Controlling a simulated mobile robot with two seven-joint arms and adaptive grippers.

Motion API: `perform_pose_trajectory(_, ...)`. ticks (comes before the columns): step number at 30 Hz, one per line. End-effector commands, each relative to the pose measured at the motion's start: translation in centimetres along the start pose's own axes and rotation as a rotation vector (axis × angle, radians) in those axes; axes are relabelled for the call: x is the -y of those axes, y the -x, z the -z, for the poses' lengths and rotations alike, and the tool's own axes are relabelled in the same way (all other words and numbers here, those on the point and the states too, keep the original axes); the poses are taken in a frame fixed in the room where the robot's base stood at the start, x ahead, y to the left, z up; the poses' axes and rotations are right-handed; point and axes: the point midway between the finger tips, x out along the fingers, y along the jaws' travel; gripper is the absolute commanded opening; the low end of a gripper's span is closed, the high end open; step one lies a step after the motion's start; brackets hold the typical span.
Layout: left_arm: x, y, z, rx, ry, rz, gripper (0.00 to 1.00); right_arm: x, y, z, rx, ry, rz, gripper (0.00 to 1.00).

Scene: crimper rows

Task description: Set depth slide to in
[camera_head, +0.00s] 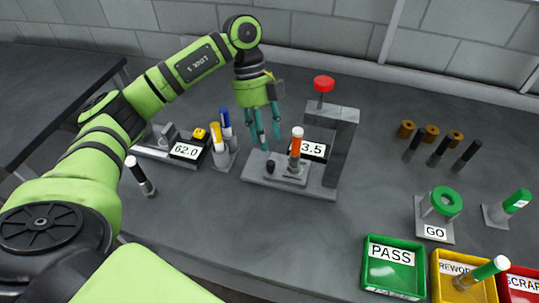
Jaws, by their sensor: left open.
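The crimper stands at the centre, with a grey base (318,188), an upright frame (345,135) and a red knob (323,84) on top. A low grey block on its base carries a small dark knob (270,166), which looks like the depth slide; its exact setting cannot be read. A grey and orange stick with a white top (296,146) stands upright on the block, partly covering a display (314,149) that shows "3.5". My left gripper (266,141) points down with its teal fingers apart and empty, just behind and above the dark knob, apparently not touching it. My right gripper is out of view.
Left of the crimper are a "62.0" scale (187,152), blue and yellow sticks (220,140) and a dark white-topped stick (140,175). At right are a green ring gauge (445,201), dark pegs (439,151) and PASS (372,275), REWORK and SCRAP trays.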

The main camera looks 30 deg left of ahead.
Motion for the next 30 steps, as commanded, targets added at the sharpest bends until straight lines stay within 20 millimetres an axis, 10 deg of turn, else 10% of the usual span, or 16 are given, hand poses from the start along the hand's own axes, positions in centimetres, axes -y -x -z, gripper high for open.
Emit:
perform_pose_trajectory(15, 0.0, -6.5, 0.1, -0.003, 0.006, -0.003, 0.45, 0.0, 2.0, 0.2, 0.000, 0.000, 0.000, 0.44)
perform_pose_trajectory(25, 0.0, -7.0, 0.0, -0.001, 0.005, -0.001, 0.45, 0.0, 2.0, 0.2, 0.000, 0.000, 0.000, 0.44)
perform_pose_trajectory(28, 0.0, -7.0, 0.0, -0.001, 0.005, -0.001, 0.05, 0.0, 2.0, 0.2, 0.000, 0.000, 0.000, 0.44)
perform_pose_trajectory(30, 0.0, -6.9, 0.0, -0.002, 0.005, -0.001, 0.00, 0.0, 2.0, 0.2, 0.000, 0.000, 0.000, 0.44)
